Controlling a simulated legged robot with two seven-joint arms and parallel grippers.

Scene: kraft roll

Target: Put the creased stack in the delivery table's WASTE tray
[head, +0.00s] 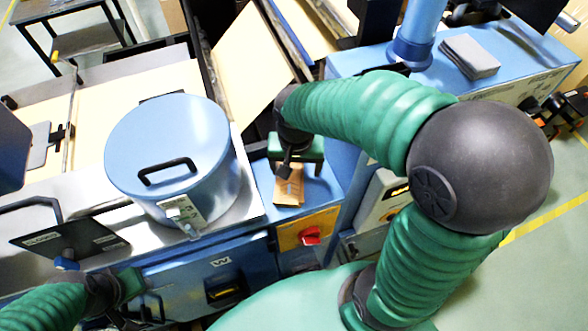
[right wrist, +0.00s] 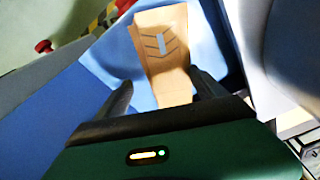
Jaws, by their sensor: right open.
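The creased stack (head: 290,188) is a small brown kraft pile on a blue surface, right of the big round lidded drum. In the right wrist view the stack (right wrist: 165,45) shows dark chevron marks and a pale strip. My right gripper (head: 287,168) is over the stack's far end. In the wrist view its open fingers (right wrist: 162,88) stand on either side of the stack's near end; I cannot tell whether they touch it. I cannot make out a tray marked WASTE.
A blue drum (head: 170,150) with a black lid handle stands close on the left. A red knob (head: 311,236) on an orange panel sits just below the stack. A grey pile (head: 469,56) lies on a blue top at the upper right. My right arm covers much of the right.

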